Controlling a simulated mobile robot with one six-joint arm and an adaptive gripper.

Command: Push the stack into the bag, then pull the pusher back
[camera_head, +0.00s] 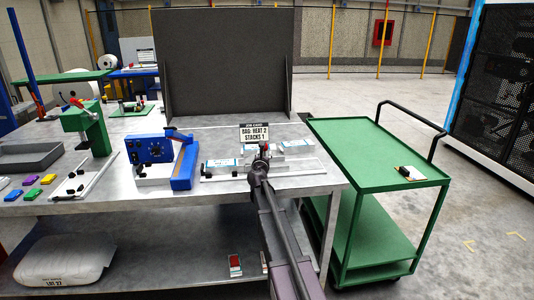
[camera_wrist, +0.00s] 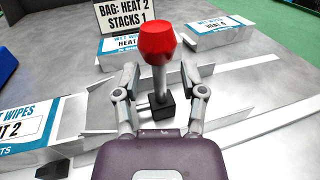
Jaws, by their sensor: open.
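The pusher's handle appears in the wrist view as a red knob (camera_wrist: 157,42) on a grey post with a black block (camera_wrist: 157,104) at its foot. My gripper (camera_wrist: 158,82) is open, one finger on each side of the post, below the knob; I cannot tell whether either finger touches it. A wipes stack marked 2 (camera_wrist: 22,128) lies left of the handle, beside a pale rail. In the head view my gripper (camera_head: 262,158) is over the right part of the bench, and a white and blue stack (camera_head: 222,168) lies left of it. I cannot make out the bag.
A card (camera_head: 254,133) reads "BAG: HEAT 2 STACKS 1". Two more wipes packs (camera_wrist: 133,46) (camera_wrist: 206,35) lie beyond the handle. A blue machine (camera_head: 150,150) stands left on the bench (camera_head: 110,205). A green cart (camera_head: 360,150) stands right.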

